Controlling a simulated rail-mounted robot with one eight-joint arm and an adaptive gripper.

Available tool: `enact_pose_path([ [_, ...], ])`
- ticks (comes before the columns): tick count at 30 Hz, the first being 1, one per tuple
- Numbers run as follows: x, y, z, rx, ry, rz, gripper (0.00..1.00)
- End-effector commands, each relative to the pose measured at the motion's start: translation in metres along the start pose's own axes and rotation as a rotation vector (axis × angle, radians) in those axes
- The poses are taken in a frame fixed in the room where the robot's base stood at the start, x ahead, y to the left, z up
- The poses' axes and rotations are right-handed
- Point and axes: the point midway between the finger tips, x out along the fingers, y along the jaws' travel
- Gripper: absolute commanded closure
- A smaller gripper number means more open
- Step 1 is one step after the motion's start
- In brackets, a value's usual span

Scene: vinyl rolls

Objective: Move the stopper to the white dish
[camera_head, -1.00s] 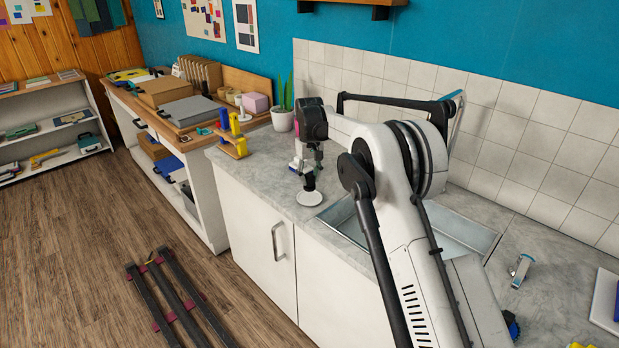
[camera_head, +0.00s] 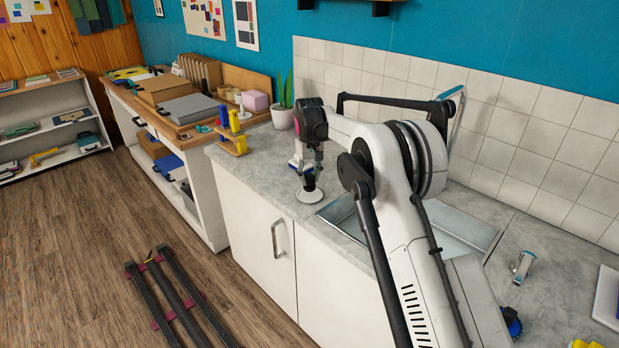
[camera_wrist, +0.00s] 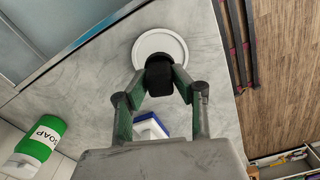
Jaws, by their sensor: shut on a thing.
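The black stopper (camera_wrist: 159,76) is between the fingertips of my gripper (camera_wrist: 160,88), which is shut on it. The white dish (camera_wrist: 146,42) is a round plate on the grey counter, and in the wrist view the stopper overlaps its near edge. In the head view my gripper (camera_head: 309,178) points down just over the dish (camera_head: 308,197), with the dark stopper (camera_head: 309,184) low between its fingers. Whether the stopper touches the dish, I cannot tell.
A soap bottle (camera_wrist: 41,140) and a blue-and-white object (camera_wrist: 150,126) are near my gripper in the wrist view. The metal sink (camera_head: 455,235) is right of the dish. A yellow-and-blue tool (camera_head: 233,138) and a potted plant (camera_head: 283,115) stand further back.

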Motion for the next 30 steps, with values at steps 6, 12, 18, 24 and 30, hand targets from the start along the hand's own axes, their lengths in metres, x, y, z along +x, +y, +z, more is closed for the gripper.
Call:
enact_pose_path([
  [6,0.01,0.0,0.0,0.0,0.0,0.0,1.0],
  [12,0.01,0.0,0.0,0.0,0.0,0.0,1.0],
  [18,0.01,0.0,0.0,0.0,0.0,0.0,1.0],
  [24,0.012,0.0,0.0,0.0,0.0,0.0,1.0],
  [30,0.02,0.0,0.0,0.0,0.0,0.0,1.0],
])
